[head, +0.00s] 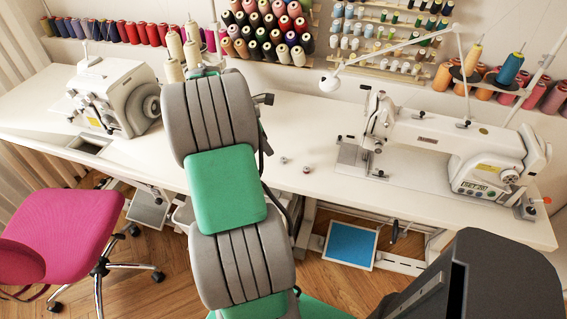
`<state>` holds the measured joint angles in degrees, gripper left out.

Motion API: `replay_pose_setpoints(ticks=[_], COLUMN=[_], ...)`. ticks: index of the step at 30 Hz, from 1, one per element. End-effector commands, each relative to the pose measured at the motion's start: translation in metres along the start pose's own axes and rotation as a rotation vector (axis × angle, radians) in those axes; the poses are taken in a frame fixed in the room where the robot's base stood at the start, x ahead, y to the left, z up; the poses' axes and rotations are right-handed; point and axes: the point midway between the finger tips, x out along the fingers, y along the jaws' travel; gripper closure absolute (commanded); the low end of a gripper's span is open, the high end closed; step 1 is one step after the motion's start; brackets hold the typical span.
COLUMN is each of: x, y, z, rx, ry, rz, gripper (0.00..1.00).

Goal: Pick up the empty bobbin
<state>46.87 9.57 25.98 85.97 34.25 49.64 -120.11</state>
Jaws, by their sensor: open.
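Two tiny round pieces that look like bobbins lie on the white table between the two sewing machines, just right of my arm. One is the small bobbin (284,160) nearer my arm. The other bobbin (306,169) lies a little to its right and nearer the front edge. They are too small to tell which is empty. My grey and green arm rises through the middle of the head view, just left of them. My gripper's fingers do not show; the arm hides whatever is behind it. Small dark parts stick out beside the arm's upper end.
A white sewing machine (447,140) stands at right and an overlocker (118,95) at left on the white table (325,215). A lamp (331,84) reaches over from the right. Thread spools line the wall. A pink chair (60,238) stands at front left. The tabletop around the small pieces is clear.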

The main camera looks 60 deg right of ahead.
Motion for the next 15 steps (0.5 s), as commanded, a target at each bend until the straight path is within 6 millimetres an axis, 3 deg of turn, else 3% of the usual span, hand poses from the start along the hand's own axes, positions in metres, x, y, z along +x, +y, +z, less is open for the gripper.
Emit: replay_pose_setpoints(ticks=[3, 11, 15], x=[0.022, 0.053, 0.079], y=[-0.002, -0.003, -0.006], z=[0.02, 0.022, 0.024], rx=[-0.046, -0.055, -0.055], ry=[-0.016, -0.018, -0.016], rz=[-0.03, -0.029, -0.032], gripper=[0.54, 0.54, 0.54])
